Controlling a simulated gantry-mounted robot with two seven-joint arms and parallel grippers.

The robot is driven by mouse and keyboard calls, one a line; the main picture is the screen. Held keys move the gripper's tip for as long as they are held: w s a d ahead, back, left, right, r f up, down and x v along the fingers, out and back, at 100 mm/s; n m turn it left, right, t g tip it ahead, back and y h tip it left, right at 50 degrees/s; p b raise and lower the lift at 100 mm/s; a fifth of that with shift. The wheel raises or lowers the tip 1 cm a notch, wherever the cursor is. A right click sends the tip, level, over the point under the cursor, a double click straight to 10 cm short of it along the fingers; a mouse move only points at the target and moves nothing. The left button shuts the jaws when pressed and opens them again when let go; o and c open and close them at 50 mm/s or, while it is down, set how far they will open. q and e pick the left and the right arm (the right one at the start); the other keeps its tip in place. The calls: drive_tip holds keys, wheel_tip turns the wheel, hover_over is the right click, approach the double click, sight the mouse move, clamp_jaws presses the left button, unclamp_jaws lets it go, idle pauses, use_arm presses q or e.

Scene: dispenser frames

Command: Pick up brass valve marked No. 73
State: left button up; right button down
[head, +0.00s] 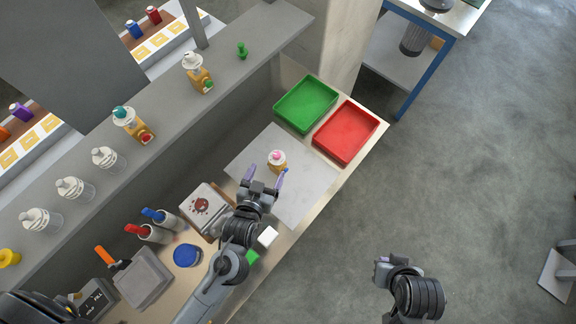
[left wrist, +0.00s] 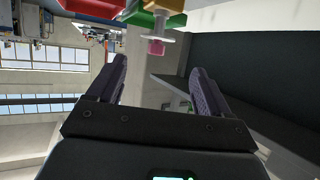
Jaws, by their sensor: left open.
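A small brass valve (head: 279,168) with a pink top and whitish collar stands on the pale grey mat in the head view. No number is readable on it. My left gripper (head: 267,175) is open, its fingertips close to the valve's near side; nothing is held. In the left wrist view the valve's pink top (left wrist: 156,47) shows inverted at the top, just beyond and between the two dark fingers (left wrist: 158,75). Two more brass pieces stand on the grey shelf, one with a teal top (head: 124,115), one with a white top (head: 193,62). My right gripper (head: 384,264) hangs over the floor.
A green tray (head: 280,116) and a red tray (head: 320,145) lie beyond the mat (head: 308,205). A box with a brown-red mark (head: 195,191), blue and red handled tools, and a blue round lid (head: 187,255) are near my left arm. White fittings line the shelf.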

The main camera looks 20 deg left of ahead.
sight(276, 160)
use_arm(q)
drive_tip(key=x, duration=0.3)
drive_tip(key=f+b+x, duration=0.1)
drive_tip(key=x, duration=0.2)
drive_tip(key=shift+s+d, duration=0.2)
drive_tip(key=shift+f+x, duration=0.15)
drive_tip(key=shift+x, duration=1.2)
drive_tip(key=shift+f+x, duration=0.15)
drive_tip(key=shift+x, duration=1.25)
drive_tip(key=shift+s, duration=0.15)
drive_tip(key=shift+c, duration=0.3)
clamp_jaws()
